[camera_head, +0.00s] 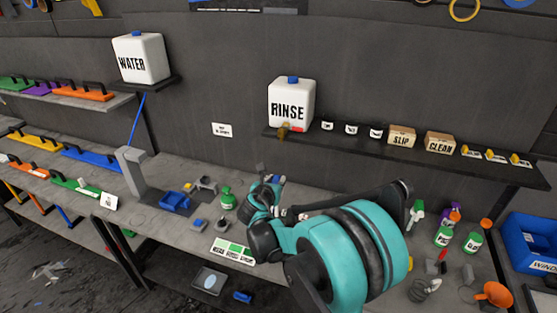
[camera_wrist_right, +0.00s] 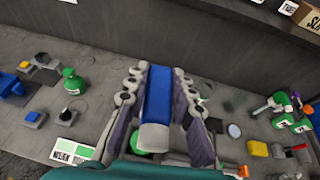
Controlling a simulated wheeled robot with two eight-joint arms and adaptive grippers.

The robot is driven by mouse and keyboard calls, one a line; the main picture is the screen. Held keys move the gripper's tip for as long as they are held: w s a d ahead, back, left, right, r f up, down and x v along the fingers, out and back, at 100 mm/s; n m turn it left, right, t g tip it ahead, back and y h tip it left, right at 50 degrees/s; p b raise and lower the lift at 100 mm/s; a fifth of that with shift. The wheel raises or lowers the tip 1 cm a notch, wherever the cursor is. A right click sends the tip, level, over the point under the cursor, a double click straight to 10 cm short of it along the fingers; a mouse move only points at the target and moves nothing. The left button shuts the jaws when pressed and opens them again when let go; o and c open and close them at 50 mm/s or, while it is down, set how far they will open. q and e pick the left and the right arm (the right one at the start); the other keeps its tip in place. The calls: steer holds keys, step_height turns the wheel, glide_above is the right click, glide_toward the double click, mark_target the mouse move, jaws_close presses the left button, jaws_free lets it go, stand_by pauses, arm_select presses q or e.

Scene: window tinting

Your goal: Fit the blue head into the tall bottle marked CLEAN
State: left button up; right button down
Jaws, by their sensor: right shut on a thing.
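My right gripper (camera_head: 272,184) is over the bench in the head view. In the right wrist view its two fingers (camera_wrist_right: 161,80) are shut on a long blue piece with a pale end, the blue head (camera_wrist_right: 158,97). A bit of blue shows at the gripper in the head view. A green bottle (camera_head: 228,198) stands left of the gripper, apart from it; it also shows in the right wrist view (camera_wrist_right: 72,82). Labelled green bottles (camera_head: 442,237) stand at the right. I cannot read CLEAN on any bottle. Something green shows partly behind the blue head's lower end. My left gripper is not in view.
A shelf (camera_head: 510,174) holds the RINSE tank (camera_head: 291,103) and cardboard boxes marked SLIP and CLEAN (camera_head: 439,142). A grey post (camera_head: 131,172) stands at the left. A blue bin (camera_head: 528,243), an orange funnel (camera_head: 493,293) and small parts lie right.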

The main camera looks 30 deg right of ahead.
steer(key=shift+w+d+r+p, duration=0.1)
steer(key=shift+d+r+p, duration=0.2)
steer(key=shift+d+r, duration=0.4)
steer(key=shift+f, duration=0.3)
arm_select(q)
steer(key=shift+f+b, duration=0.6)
steer(key=shift+b, duration=0.65)
arm_select(e)
steer(key=shift+f, duration=1.65)
arm_select(q)
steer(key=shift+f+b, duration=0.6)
steer(key=shift+b, duration=0.05)
arm_select(e)
steer(key=shift+f, duration=0.35)
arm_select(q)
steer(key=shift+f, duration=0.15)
arm_select(e)
steer(key=shift+f, duration=0.15)
arm_select(q)
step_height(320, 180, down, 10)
steer(key=b, duration=1)
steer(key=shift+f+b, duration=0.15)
steer(key=shift+b, duration=0.15)
arm_select(e)
step_height(320, 180, down, 12)
steer(key=shift+r, duration=0.25)
steer(key=shift+a, duration=0.1)
steer(key=c, duration=1.2)
jaws_free()
